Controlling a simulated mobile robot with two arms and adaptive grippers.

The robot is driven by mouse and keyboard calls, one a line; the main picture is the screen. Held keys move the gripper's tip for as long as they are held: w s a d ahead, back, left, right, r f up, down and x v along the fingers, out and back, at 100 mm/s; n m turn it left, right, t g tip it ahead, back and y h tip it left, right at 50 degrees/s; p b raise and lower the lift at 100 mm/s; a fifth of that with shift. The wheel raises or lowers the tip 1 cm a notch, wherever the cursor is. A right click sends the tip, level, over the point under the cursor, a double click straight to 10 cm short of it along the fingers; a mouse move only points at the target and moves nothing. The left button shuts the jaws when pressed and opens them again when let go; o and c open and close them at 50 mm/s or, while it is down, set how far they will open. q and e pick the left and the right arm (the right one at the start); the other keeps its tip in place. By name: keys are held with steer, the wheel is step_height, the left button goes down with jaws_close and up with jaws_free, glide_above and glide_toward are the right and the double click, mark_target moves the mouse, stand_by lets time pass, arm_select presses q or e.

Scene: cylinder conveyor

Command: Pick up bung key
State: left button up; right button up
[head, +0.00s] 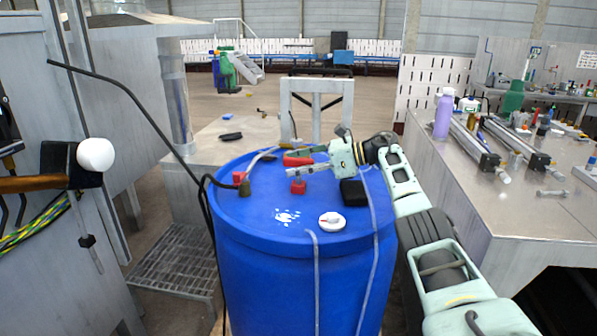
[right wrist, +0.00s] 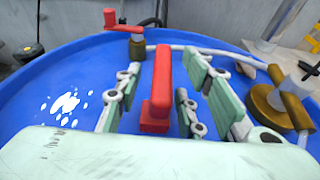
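The bung key appears to be the red piece (head: 298,187) on top of the blue drum (head: 250,210). In the right wrist view it is a red upright-looking bar with a wider block at its lower end (right wrist: 161,85). My right gripper (head: 295,163) reaches over the drum top from the right. Its fingers are open, one on each side of the bar, with blue drum visible in gaps on both sides. Part of the key is hidden by the fingers in the head view. My left gripper is not in view.
A red-handled brass valve (head: 244,187) stands on the drum's left side, with a black hose. A white round cap (head: 332,222) and a black block (head: 353,193) also sit on the drum. A metal workbench (head: 500,190) with bottles stands at right.

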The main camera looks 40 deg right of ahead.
jaws_close()
steer(key=shift+r, duration=0.15)
stand_by(0.4)
